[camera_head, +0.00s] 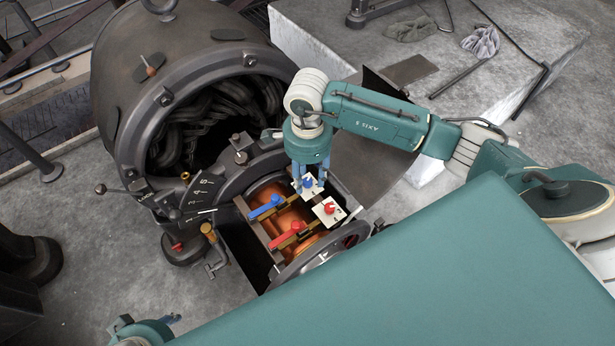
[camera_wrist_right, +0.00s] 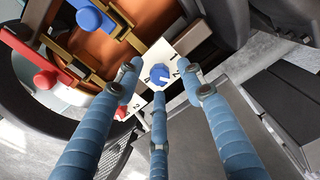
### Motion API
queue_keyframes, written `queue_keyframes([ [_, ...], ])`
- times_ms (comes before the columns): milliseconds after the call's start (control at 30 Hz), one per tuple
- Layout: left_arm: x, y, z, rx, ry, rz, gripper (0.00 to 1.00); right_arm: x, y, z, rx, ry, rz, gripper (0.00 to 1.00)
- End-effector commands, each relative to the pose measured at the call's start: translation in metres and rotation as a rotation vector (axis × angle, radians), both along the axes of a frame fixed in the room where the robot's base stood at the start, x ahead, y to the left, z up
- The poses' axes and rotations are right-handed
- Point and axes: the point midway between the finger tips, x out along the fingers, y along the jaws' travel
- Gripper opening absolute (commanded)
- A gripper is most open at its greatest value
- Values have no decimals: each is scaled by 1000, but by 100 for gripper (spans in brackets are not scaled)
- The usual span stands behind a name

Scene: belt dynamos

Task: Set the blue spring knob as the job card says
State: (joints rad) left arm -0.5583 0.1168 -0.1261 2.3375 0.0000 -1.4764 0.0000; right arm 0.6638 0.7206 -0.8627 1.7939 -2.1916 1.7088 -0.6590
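The blue spring knob (camera_head: 308,182) sits on a white numbered plate (camera_head: 316,191) at the upper right of the copper-coloured drum. In the right wrist view the knob (camera_wrist_right: 160,75) shows a white pointer mark; the numerals are partly hidden. My right gripper (camera_head: 309,180) is over this knob, its three blue fingers (camera_wrist_right: 159,80) spread around it with visible gaps. It looks open and holds nothing. I cannot make out a job card.
A red knob (camera_head: 329,208) on a second white plate (camera_head: 322,218) sits close by. A blue lever (camera_head: 266,206) and a red lever (camera_head: 287,234) cross the drum (camera_head: 285,205). A dark numbered sector (camera_head: 200,190) is on the left. The large dark housing (camera_head: 190,60) stands behind.

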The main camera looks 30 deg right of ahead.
Motion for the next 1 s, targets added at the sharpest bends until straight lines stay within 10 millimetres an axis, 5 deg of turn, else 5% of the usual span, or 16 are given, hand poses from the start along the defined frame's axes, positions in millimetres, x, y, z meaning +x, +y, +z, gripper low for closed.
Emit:
queue_keyframes([
  [300, 0, 0, 2, 1, -1, 0, 39, 0, 0, -2, 1, 0, 1, 37],
  [500, 0, 0, 2, 0, -2, 1, 39, 0, 0, -2, 1, 0, 1, 0],
  [1000, 1, 0, -2, 1, 0, 1, 39, 0, 0, -1, 1, -1, -106, 0],
])
